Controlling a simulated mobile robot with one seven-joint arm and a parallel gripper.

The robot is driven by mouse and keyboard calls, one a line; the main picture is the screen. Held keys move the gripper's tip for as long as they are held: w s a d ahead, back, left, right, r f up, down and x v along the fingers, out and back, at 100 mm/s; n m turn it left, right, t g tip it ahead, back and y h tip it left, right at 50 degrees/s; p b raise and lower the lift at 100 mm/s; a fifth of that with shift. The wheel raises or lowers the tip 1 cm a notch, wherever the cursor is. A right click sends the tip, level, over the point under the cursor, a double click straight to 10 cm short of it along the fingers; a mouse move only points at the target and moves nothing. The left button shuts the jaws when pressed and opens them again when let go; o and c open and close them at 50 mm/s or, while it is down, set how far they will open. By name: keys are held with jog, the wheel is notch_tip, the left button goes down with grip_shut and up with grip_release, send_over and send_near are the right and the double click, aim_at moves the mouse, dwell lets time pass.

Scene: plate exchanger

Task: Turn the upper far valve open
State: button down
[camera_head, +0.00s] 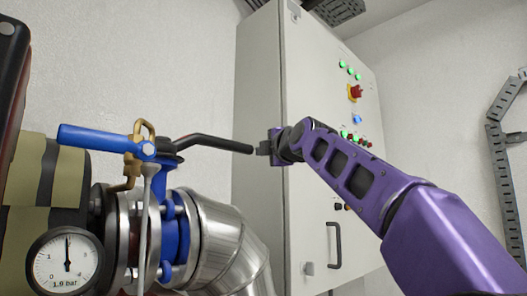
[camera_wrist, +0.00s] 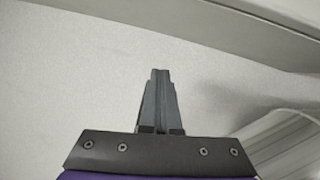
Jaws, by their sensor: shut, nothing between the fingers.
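A valve with a blue body (camera_head: 178,235) sits on the pipe at the left in the head view. Its black lever (camera_head: 215,142) reaches right, toward the cabinet. A blue handle (camera_head: 95,138) with a brass fitting stands left of it. I cannot tell for sure which of these is the upper far valve. My gripper (camera_head: 262,148) is at the free end of the black lever in this view; whether they touch I cannot tell. In the wrist view my gripper (camera_wrist: 160,73) has its fingers together and empty, with no lever or handle visible.
A tall grey cabinet (camera_head: 262,80) with lit buttons and a red switch stands behind my arm. A silver pipe elbow (camera_head: 225,235) curves below the lever. A pressure gauge (camera_head: 66,262) is at lower left. A cable tray (camera_head: 500,170) runs along the right wall.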

jog(key=shift+a+f, duration=0.25)
jog(key=b+v, duration=0.8)
jog(key=v, duration=0.4)
jog(key=shift+d+r+b, duration=0.2)
jog(key=shift+b, duration=0.15)
